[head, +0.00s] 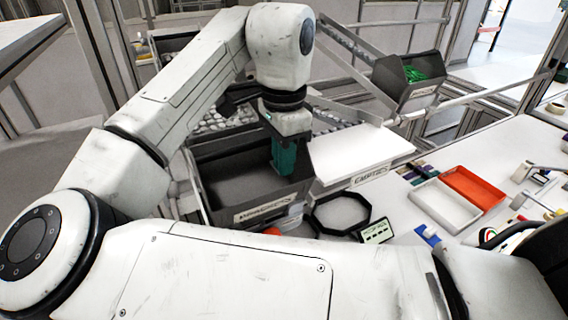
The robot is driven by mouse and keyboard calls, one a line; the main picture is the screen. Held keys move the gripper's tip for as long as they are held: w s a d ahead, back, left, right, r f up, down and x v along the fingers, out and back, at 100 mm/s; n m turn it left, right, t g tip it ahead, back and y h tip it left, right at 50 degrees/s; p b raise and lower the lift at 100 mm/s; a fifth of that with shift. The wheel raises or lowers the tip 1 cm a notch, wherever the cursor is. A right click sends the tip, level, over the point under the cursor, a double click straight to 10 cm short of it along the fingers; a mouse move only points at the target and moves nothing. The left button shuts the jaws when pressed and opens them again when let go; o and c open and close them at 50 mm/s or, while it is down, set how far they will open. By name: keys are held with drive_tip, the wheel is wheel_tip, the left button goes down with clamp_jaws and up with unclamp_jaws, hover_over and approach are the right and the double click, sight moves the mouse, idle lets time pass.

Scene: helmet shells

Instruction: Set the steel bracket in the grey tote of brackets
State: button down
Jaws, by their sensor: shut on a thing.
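My gripper (284,172) points down at the centre of the head view, with green-teal jaws below a dark wrist. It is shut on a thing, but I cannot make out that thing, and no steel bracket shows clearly. The jaws overlap the right part of a dark grey tote (225,189) with a label on its front. I cannot tell whether the jaws are inside it or above it. The visible part of its floor looks bare. Behind it, many small pale metal pieces (216,120) lie in another dark container, partly hidden by my arm.
A white panel (350,150) with a label stands right of the tote. A black-rimmed tray (341,212) lies in front. A white tray (445,205) and an orange tray (474,188) lie on the white table. A dark bin (408,82) with green items is upper right.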

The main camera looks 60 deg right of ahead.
drive_tip(key=shift+f, duration=0.95)
drive_tip(key=shift+s+f, duration=0.1)
drive_tip(key=shift+f, duration=0.3)
drive_tip(key=shift+f, duration=0.25)
drive_tip(key=c, duration=1.5)
unclamp_jaws()
drive_tip(key=shift+f, duration=0.1)
drive_tip(key=shift+s, duration=0.1)
wheel_tip(320, 180, up, 14)
drive_tip(key=shift+f, duration=0.25)
